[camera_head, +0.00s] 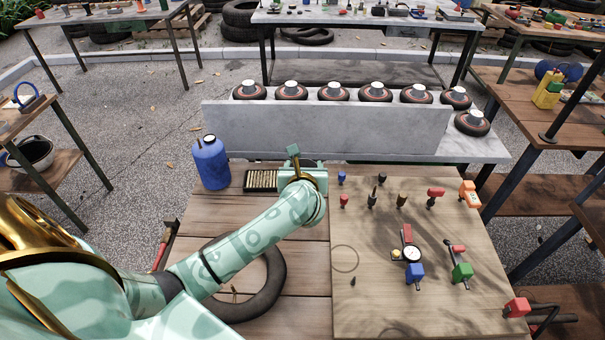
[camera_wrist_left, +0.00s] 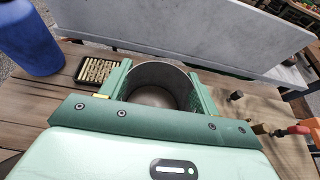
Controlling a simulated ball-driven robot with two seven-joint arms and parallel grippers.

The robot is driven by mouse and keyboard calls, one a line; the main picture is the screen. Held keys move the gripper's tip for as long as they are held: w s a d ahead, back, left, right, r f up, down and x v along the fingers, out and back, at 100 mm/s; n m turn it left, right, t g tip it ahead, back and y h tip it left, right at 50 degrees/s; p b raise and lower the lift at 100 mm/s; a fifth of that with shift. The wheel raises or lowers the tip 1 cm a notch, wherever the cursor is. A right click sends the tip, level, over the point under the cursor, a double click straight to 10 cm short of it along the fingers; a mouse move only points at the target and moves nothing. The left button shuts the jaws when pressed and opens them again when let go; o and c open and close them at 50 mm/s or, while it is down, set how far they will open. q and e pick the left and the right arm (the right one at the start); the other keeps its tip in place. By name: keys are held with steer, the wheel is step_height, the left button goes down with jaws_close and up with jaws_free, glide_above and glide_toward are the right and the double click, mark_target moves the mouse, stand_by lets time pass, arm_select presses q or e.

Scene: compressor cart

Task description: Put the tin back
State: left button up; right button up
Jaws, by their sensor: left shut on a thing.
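The tin (camera_wrist_left: 158,94) shows in the left wrist view as a round, open-topped grey metal can, upright, with its mouth facing the camera. My left gripper (camera_wrist_left: 158,80) is shut on it, one green finger on each side of its wall. In the head view my left gripper (camera_head: 303,168) is at the back of the wooden table, beside the tray of brass pieces. The hand mostly hides the tin there. I cannot tell whether the tin's base touches the table. My right gripper is not in view.
A blue jug (camera_head: 211,163) and a tray of brass pieces (camera_head: 262,189) stand left of the hand. A tyre (camera_head: 273,288) lies under my arm. The light board (camera_head: 375,305) at right carries several tools and a thin ring outline (camera_head: 345,258). A grey wall (camera_head: 330,135) runs behind.

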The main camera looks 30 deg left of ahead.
arm_select(q)
steer(key=w+a+f+b, duration=0.1)
steer(key=w+a+f, duration=0.1)
steer(key=w+f, duration=0.1)
steer(key=w+a+f+b, duration=0.2)
steer(key=w+f, duration=0.1)
steer(key=w+a+f+b, duration=0.2)
steer(key=w+f, duration=0.1)
steer(key=shift+w+a, duration=0.2)
steer(key=shift+w+a+f+b, duration=0.1)
steer(key=shift+w+b, duration=0.05)
steer(key=shift+b, duration=0.15)
steer(key=f, duration=0.1)
steer(key=f+b, duration=0.1)
steer(key=f, duration=0.1)
steer(key=shift+w+a+f+b, duration=0.2)
steer(key=shift+w+f+b, duration=0.05)
steer(key=shift+f+b, duration=0.1)
steer(key=shift+r, duration=0.1)
